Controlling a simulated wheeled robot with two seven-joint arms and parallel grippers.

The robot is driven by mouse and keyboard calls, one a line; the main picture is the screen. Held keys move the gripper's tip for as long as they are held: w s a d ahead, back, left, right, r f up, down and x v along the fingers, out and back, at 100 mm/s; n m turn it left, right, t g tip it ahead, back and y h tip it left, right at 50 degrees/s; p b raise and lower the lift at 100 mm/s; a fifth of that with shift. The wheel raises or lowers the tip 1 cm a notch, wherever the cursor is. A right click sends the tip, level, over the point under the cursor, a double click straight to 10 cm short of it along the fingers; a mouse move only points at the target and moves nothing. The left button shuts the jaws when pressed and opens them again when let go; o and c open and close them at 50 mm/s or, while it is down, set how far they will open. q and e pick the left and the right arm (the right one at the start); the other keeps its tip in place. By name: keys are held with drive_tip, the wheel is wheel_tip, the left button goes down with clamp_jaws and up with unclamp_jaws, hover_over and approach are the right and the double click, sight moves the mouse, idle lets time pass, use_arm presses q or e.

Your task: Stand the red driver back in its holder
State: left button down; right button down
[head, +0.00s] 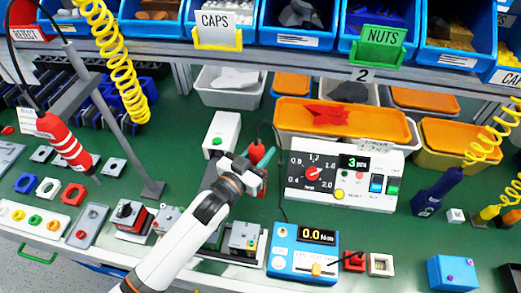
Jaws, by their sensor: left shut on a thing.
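My left gripper (257,170) is near the middle of the table, seen from above and behind. A larger red tool with white bands (62,140) hangs at the left on a black cable. My right gripper is not in view.
A white control panel (341,181) with a red dial stands right of the gripper. A blue meter (302,254) reading 0.0 is in front. A grey post (105,95) rises at the left. Orange-lidded bins (345,127) line the back. A blue tool (437,190) stands at the right.

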use_arm(q)
drive_tip(key=shift+f, duration=0.2)
idle(0.5)
drive_tip(key=c, duration=0.9)
unclamp_jaws()
drive_tip(key=shift+f, duration=0.15)
drive_tip(key=b+v, duration=0.1)
drive_tip(key=v, duration=1.1)
